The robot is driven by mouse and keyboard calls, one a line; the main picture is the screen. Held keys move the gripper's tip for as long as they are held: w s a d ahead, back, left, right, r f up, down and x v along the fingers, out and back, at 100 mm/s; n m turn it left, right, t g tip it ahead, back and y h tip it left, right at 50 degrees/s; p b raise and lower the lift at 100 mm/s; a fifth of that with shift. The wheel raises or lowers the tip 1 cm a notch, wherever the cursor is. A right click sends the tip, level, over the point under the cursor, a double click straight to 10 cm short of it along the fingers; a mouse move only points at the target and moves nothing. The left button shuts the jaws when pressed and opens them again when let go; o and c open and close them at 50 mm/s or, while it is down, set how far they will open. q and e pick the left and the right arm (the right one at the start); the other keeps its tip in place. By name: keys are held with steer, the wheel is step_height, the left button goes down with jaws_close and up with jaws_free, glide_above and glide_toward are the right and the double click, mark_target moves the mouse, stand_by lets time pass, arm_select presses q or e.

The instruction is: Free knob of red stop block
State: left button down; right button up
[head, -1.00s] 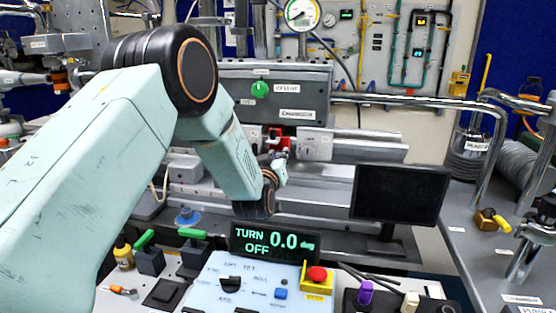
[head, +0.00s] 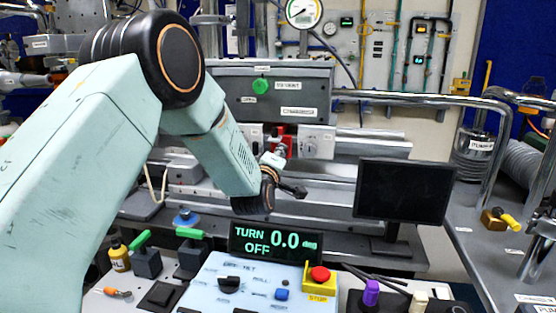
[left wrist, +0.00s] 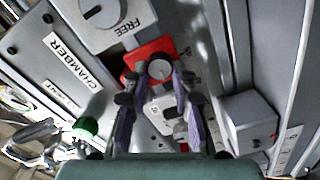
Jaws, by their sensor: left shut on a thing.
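The red stop block (left wrist: 148,54) sits on the rail in the left wrist view, with a round grey knob (left wrist: 160,70) on its face. In the head view the red block (head: 286,142) shows just above my left gripper (head: 280,168). In the left wrist view the fingertips of my left gripper (left wrist: 160,76) lie on either side of the knob and are shut on it. A readout (head: 276,243) shows "TURN 0.0 deg" and "OFF". My right gripper is in neither view.
A grey box with a dial and the label "FREE" (left wrist: 128,27) stands beside the red block. A grey chamber housing (head: 290,95) rises behind. A dark monitor (head: 403,188) stands at the right. A control panel (head: 250,285) with a red stop button (head: 319,274) lies in front.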

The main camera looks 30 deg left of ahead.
arm_select(q)
steer(key=shift+f+n, duration=0.1)
steer(key=shift+n, duration=0.5)
steer(key=c, duration=1.1)
jaws_free()
steer(key=shift+w, duration=0.2)
steer(key=shift+s, duration=0.1)
steer(key=shift+s, duration=0.1)
steer(key=shift+v, duration=3.95)
